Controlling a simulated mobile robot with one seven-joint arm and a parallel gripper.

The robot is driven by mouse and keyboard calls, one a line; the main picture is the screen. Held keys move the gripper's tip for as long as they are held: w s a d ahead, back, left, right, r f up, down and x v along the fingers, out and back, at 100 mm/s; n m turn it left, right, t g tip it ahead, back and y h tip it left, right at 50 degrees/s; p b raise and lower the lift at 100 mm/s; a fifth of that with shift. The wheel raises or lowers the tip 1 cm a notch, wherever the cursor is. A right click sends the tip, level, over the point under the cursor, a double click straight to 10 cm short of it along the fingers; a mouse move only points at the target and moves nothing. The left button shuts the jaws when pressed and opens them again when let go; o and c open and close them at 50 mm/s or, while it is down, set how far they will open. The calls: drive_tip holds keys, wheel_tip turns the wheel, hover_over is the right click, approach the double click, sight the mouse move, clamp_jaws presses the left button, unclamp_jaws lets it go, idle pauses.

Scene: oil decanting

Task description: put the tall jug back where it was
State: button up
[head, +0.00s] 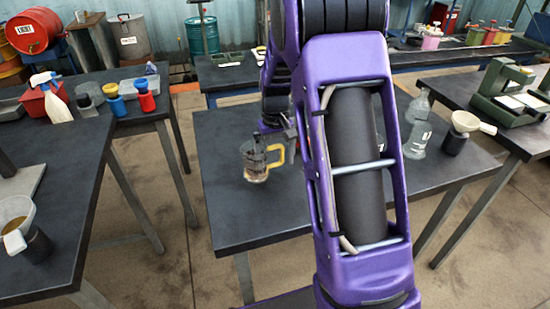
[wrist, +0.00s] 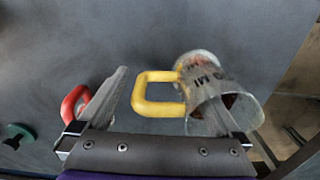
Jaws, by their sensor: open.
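A clear jug (head: 254,163) with a yellow handle (head: 275,157) and a little brown liquid in the bottom is at the left part of the middle dark table. It looks upright, and I cannot tell for sure that its base rests on the table. My gripper (head: 279,142) is at the jug's handle side. In the wrist view, the jug (wrist: 228,100) lies at the right finger. Its yellow handle (wrist: 143,96) lies between the spread fingers of my gripper (wrist: 164,82). The fingers are open, with a gap left of the handle. My arm hides part of the table.
A red handle (wrist: 75,103) and a green object (wrist: 18,137) show left in the wrist view. Clear bottles (head: 417,138) stand right of my arm. A funnel on a dark cup (head: 460,128) stands on the right. The table's front left is clear.

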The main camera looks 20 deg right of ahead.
wheel_tip(320, 180, up, 12)
drive_tip(key=shift+r+p, duration=0.2)
drive_tip(key=shift+p, duration=0.35)
